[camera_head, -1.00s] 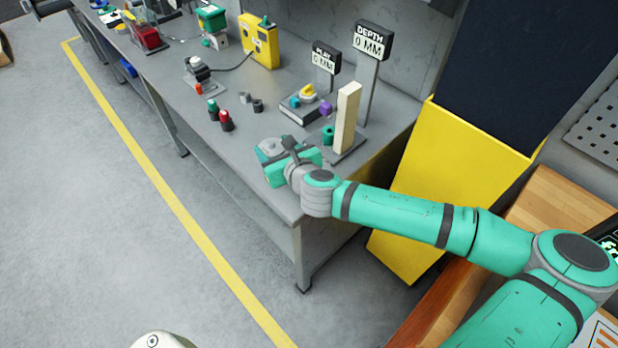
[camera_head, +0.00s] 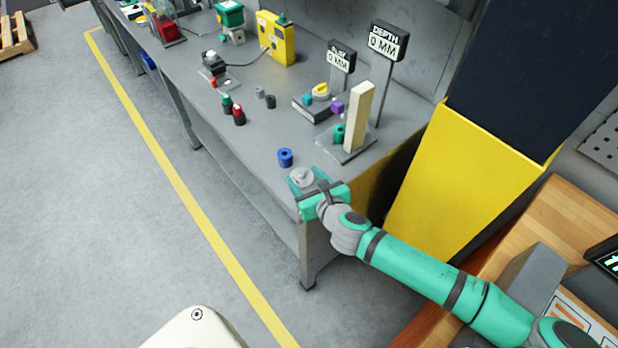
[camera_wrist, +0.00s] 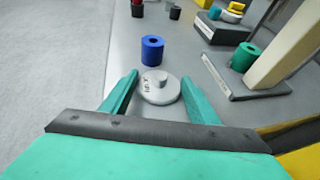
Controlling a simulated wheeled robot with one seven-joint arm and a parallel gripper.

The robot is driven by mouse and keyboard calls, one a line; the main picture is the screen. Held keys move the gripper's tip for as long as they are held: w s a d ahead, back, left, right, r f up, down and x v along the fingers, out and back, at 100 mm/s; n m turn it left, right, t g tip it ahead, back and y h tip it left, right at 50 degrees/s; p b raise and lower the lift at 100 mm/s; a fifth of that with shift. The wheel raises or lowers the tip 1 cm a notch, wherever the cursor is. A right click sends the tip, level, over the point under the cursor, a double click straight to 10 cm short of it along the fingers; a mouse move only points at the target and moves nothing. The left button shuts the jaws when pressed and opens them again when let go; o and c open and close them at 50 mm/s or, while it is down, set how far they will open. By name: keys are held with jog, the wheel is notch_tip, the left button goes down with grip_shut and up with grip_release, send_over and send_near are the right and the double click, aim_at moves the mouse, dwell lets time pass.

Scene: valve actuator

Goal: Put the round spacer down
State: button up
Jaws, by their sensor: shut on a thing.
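A light grey round piece (camera_wrist: 159,88) with a raised stub and small dark marks sits between my fingertips, and I take it as the round spacer. It also shows in the head view (camera_head: 302,177). My gripper (camera_head: 303,182) is shut on it, low over the near right corner of the grey bench. In the wrist view, the two green fingers of my gripper (camera_wrist: 159,90) flank the piece. I cannot tell whether its underside touches the bench.
A blue ring-shaped cylinder (camera_head: 285,158) stands just beyond my gripper. A dark plate (camera_head: 350,151) bears a green cylinder (camera_head: 338,133) and a tall cream block (camera_head: 357,118). Red and green cylinders stand farther back. The bench edge (camera_head: 262,181) is close by.

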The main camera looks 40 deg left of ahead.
jog(key=o, duration=1.1)
jog(key=shift+f, duration=0.1)
jog(key=shift+o, duration=0.2)
jog(key=v, duration=1.2)
